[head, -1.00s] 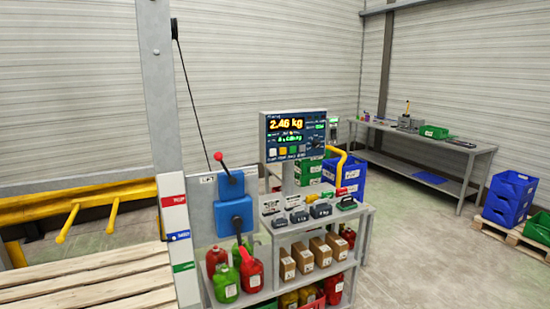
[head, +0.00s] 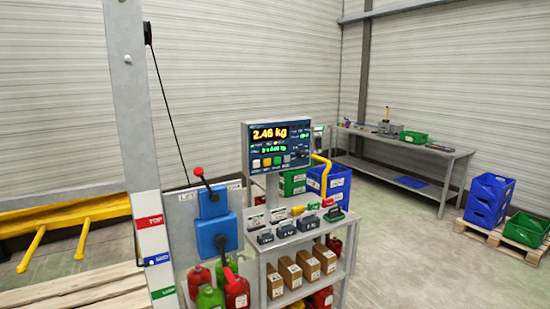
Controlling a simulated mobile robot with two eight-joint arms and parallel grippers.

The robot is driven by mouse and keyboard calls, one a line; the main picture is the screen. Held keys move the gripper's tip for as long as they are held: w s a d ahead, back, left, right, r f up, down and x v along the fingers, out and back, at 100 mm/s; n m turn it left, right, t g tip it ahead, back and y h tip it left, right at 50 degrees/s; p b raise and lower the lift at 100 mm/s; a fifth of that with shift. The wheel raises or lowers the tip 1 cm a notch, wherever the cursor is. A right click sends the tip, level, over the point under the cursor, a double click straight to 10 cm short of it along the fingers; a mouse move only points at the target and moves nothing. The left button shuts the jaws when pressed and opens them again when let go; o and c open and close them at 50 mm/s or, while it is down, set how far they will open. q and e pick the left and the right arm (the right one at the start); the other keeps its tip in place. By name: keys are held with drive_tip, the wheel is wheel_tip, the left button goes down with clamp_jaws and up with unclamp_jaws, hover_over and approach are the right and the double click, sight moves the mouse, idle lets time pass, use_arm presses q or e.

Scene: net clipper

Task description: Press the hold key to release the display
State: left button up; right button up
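The display unit (head: 277,147) is a dark blue panel on a post above the grey shelf unit. It reads 2.46 kg in yellow digits, with smaller green text below. A row of small keys (head: 267,162) runs along its lower part, some white, green and yellow; their labels are too small to read, so I cannot tell which is the hold key. Neither of my grippers shows in the head view.
A blue lever box (head: 214,203) with a red-knobbed lever stands left of the display. The shelf unit (head: 345,268) holds boxes, weights and red and green jugs. A workbench (head: 430,150) and blue crates (head: 487,200) stand right. The floor between is clear.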

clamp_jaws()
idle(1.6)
